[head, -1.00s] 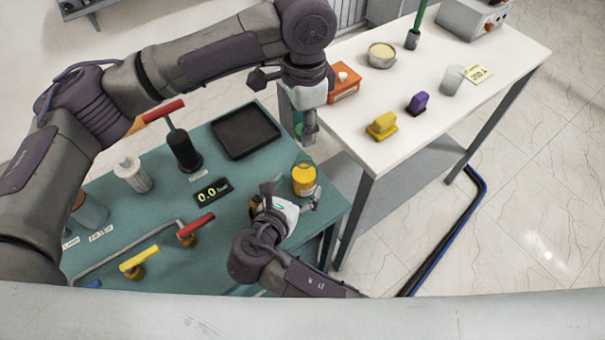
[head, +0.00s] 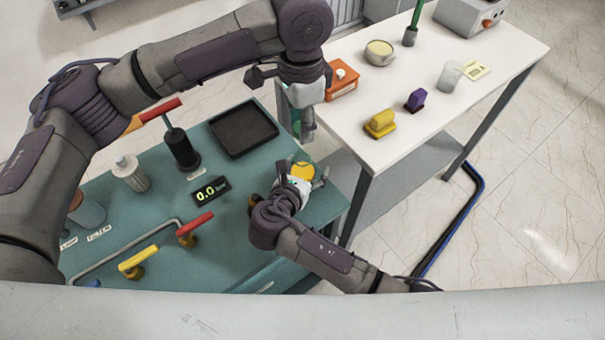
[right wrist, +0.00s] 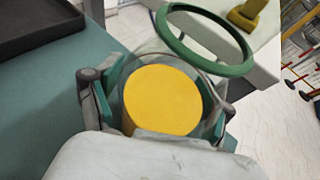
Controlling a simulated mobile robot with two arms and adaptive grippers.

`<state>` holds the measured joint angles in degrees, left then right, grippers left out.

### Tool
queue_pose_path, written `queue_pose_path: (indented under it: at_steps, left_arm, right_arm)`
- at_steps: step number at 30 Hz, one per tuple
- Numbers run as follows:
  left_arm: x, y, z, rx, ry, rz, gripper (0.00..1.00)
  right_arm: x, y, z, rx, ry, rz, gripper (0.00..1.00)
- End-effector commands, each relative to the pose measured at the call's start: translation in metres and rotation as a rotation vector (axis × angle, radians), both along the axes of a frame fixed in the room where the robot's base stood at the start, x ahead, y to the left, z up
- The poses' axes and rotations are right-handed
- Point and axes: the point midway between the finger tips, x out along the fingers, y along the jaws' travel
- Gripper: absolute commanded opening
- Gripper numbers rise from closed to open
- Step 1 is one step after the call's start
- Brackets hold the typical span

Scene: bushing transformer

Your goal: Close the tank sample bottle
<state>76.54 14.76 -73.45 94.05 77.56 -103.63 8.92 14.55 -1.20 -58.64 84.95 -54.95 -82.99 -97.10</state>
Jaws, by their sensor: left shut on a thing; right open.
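The sample bottle is clear with yellow contents (head: 303,170) and stands near the right end of the green table. It also shows in the right wrist view (right wrist: 162,98). My right gripper (head: 302,182) is open, with a finger on either side of the bottle; I cannot tell whether they touch it. My left gripper (head: 306,126) points down above and behind the bottle, shut on a small green piece, which is mostly hidden. In the right wrist view a green ring (right wrist: 248,62) shows beyond the yellow; I cannot tell whether it is the bottle's rim or the held piece.
The green table (head: 228,232) holds a black tray (head: 243,130), a black pump-like handle (head: 181,148), a display (head: 211,190), a white filter (head: 131,173) and red and yellow valve levers. A white table (head: 435,75) with several items stands close at right.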

Motion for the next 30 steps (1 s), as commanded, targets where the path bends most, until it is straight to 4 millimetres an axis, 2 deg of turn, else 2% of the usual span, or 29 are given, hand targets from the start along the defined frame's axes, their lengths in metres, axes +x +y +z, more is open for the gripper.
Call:
queue_pose_path:
  at_steps: [2, 16, 23, 30]
  left_arm:
    - [0.000, 0.000, 0.000, 0.000, 0.000, 0.000, 0.27]
    - [0.000, 0.000, 0.000, 0.000, 0.000, 0.000, 0.27]
    - [0.000, 0.000, -0.004, 0.001, 0.001, 0.000, 0.27]
    - [-0.002, 0.001, -0.037, 0.000, 0.004, 0.001, 0.27]
  right_arm:
    - [0.000, 0.000, 0.000, 0.000, 0.000, 0.000, 0.80]
    - [0.000, 0.000, 0.000, -0.001, 0.000, 0.000, 0.02]
    - [0.000, 0.000, 0.000, 0.000, -0.001, 0.000, 0.00]
    - [0.000, 0.000, 0.000, 0.000, -0.001, 0.000, 0.00]
